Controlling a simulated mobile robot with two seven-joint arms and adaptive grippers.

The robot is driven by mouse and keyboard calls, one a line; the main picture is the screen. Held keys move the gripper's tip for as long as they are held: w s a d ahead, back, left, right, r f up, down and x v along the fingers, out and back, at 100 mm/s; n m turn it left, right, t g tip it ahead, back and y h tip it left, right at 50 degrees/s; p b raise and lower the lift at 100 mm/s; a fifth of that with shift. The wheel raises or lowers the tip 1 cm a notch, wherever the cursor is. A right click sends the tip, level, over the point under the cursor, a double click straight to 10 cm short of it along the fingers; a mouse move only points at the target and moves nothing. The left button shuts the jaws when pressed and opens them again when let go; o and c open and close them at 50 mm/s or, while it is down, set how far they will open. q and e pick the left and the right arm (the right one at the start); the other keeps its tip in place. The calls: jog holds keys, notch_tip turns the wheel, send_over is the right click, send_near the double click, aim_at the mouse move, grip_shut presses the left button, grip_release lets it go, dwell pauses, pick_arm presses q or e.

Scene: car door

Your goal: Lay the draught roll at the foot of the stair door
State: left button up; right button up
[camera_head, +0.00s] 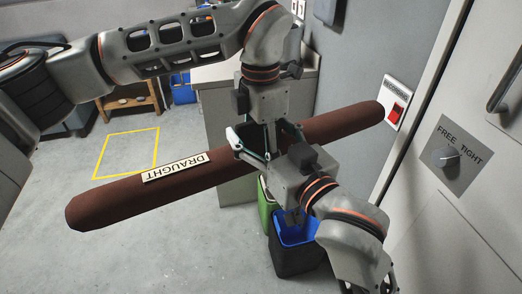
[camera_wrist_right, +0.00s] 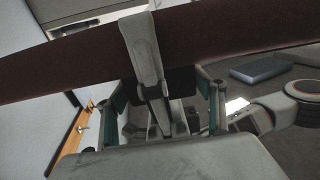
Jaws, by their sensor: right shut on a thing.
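The draught roll (camera_head: 120,196) is a long dark red-brown cylinder with a cream label reading DRAUGHT. It is held in the air, slanting across the head view, and it crosses the top of the right wrist view (camera_wrist_right: 60,66). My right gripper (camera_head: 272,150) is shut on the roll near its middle. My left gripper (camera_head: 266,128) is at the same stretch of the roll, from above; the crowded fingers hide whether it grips. A pale door-like panel (camera_head: 430,215) with a dark handle stands at the right; I cannot tell whether it is the stair door. Its foot is out of view.
A knob plate (camera_head: 460,150) marked FREE and TIGHT and a red switch (camera_head: 397,112) are at the right. Green (camera_head: 268,218) and blue-lined (camera_head: 292,256) bins stand below the grippers. A yellow outline (camera_head: 127,152) marks clear floor. A grey cabinet (camera_head: 215,100) stands behind.

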pick_arm(q)
jog(key=shift+s, duration=0.15)
jog(key=c, duration=0.6)
pick_arm(e)
jog(key=shift+r, duration=0.1)
pick_arm(q)
jog(key=shift+d, duration=0.1)
pick_arm(e)
jog(key=o, duration=1.6)
jog(key=shift+o, duration=0.2)
